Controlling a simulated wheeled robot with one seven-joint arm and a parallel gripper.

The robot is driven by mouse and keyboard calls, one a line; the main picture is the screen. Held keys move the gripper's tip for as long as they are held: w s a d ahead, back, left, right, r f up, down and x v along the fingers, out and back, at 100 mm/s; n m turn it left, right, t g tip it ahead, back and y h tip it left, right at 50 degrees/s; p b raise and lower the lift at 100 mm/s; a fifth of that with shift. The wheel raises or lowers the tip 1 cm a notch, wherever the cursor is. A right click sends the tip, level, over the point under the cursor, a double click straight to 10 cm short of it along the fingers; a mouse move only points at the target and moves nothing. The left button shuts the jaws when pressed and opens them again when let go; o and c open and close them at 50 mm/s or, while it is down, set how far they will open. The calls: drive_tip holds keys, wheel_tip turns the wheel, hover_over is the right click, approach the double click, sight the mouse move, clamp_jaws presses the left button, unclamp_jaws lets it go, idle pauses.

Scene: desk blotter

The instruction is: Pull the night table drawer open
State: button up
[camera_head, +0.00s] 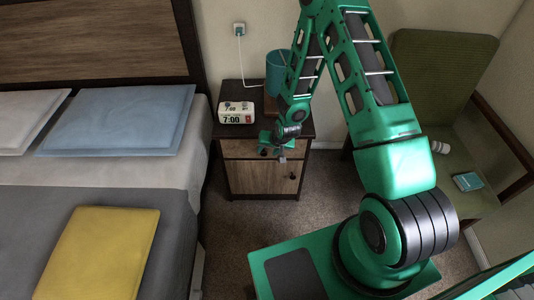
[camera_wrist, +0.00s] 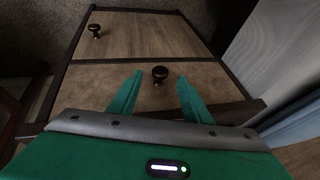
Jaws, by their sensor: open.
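The night table (camera_head: 258,183) stands beside the bed, with a drawer (camera_head: 240,149) above a wooden door. The drawer looks shut, its front level with the door below. The wrist view shows the drawer front (camera_wrist: 90,85) and its dark round knob (camera_wrist: 160,74). My gripper (camera_head: 281,156) is in front of the drawer, near its right half in the head view. In the wrist view my gripper (camera_wrist: 160,77) is open, its green fingers on either side of the knob. I see no contact with the knob.
The bed (camera_head: 185,175) is close on the left, a green chair (camera_head: 440,85) on the right. Carpet (camera_head: 245,220) in front is clear.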

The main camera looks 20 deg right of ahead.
sight(264, 154)
drive_tip(key=shift+x, duration=2.45)
drive_tip(key=shift+c, duration=0.2)
